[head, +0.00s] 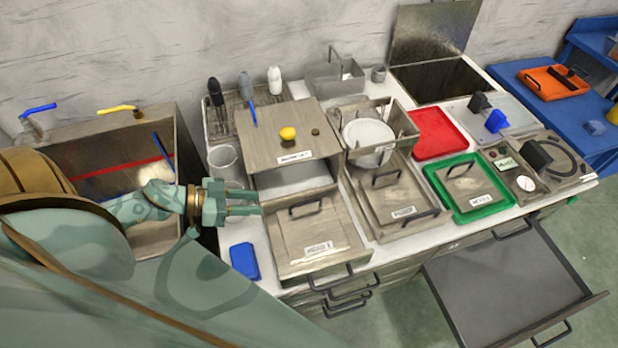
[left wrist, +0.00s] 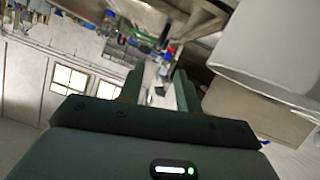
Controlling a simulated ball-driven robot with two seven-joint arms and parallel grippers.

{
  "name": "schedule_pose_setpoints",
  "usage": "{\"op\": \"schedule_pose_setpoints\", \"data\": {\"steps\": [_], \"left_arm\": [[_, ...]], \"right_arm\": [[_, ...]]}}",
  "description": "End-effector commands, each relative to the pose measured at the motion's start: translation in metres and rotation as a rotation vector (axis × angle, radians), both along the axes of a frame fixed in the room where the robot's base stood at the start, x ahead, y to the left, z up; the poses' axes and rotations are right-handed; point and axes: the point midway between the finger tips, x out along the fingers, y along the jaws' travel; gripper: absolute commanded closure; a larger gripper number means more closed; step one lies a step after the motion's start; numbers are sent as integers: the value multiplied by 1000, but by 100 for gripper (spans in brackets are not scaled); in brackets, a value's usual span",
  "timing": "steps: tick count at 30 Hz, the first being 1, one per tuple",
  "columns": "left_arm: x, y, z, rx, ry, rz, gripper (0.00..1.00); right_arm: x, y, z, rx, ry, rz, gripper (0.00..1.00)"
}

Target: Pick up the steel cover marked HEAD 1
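The steel cover marked HEAD 1 (head: 341,235) lies flat at the front left of the worktop in the head view, its label facing front and a dark bar handle (head: 306,208) near its back edge. My left gripper (head: 260,203) is just left of that handle, fingers pointing right toward it and apart from it as far as I can tell. In the left wrist view the two fingers of the left gripper (left wrist: 160,88) stand apart with nothing between them. The cover is not clearly recognisable there. My right gripper is not in view.
A lidded box with a yellow knob (head: 288,134) stands behind the cover. Another handled cover (head: 385,195) is to its right, then a green tray (head: 437,182) with a lid. A blue block (head: 244,261) lies front left. An open drawer (head: 510,285) juts out at the right.

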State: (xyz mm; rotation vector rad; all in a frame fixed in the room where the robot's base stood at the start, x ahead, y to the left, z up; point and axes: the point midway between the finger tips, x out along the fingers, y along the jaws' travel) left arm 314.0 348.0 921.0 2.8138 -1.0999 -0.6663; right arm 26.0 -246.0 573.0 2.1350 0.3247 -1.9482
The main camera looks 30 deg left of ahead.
Motion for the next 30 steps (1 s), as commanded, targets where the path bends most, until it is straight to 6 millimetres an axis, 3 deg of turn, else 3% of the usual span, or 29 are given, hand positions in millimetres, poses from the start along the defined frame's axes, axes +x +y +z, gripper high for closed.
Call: {"op": "schedule_pose_setpoints", "data": {"steps": [3, 9, 24, 30], "left_arm": [[22, -21, -13, -2, -5, 0, 66], [46, -45, -27, -1, -2, 1, 66], [86, -85, -50, 0, -1, 2, 66], [87, -87, -51, 3, 1, 1, 66]], "right_arm": [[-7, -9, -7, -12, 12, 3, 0], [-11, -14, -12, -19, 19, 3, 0], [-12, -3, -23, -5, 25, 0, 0], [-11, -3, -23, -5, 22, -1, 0]]}}
